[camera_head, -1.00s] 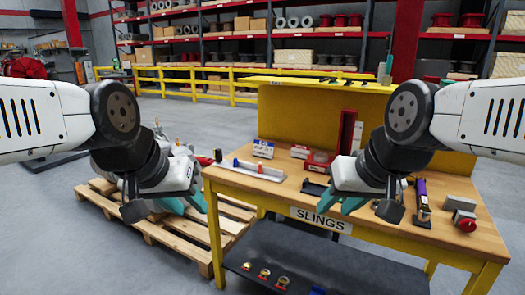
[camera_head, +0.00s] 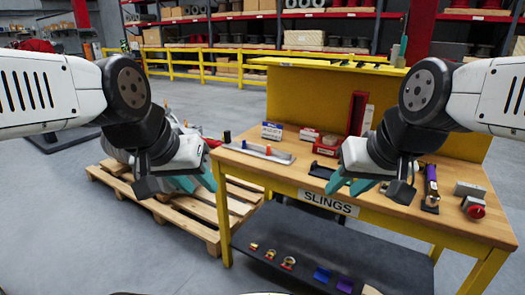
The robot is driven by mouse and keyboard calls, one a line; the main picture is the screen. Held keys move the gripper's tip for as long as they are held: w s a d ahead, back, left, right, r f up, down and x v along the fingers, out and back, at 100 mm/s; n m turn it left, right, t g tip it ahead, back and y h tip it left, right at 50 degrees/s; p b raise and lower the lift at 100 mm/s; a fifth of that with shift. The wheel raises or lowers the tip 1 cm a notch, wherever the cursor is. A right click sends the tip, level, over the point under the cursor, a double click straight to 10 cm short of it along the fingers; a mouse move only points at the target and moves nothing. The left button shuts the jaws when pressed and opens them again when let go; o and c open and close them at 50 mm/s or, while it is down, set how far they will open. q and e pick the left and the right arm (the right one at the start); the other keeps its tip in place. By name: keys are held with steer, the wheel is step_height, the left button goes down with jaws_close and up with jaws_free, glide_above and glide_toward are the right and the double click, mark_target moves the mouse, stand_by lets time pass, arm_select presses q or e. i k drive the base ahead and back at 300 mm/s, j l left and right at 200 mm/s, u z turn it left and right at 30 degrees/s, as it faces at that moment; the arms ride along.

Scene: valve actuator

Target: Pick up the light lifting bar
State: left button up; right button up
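My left gripper (camera_head: 195,183) has teal fingers, apart and empty, in front of the bench's left end, over the pallet side. My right gripper (camera_head: 349,186) also has its teal fingers apart and empty, by the bench's front edge, above the SLINGS label. Neither gripper touches the bar. My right arm hides part of the bench top.
The yellow bench (camera_head: 390,218) has a dark lower shelf (camera_head: 310,250) with several small coloured fittings. A wooden pallet (camera_head: 185,212) with grey machinery stands left of it. Red bins (camera_head: 327,145) and a purple-handled tool (camera_head: 431,185) are on top.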

mark_target(281, 158)
steer(key=i+j, duration=0.1)
steer(key=j, duration=0.2)
steer(key=i+j, duration=0.1)
steer(key=j, duration=0.2)
steer(key=i+j+z, duration=0.65)
steer(key=i+j, duration=0.3)
steer(key=i+j+z, duration=0.3)
steer(key=j, duration=0.4)
steer(key=i+l, duration=0.05)
steer(key=i, duration=0.05)
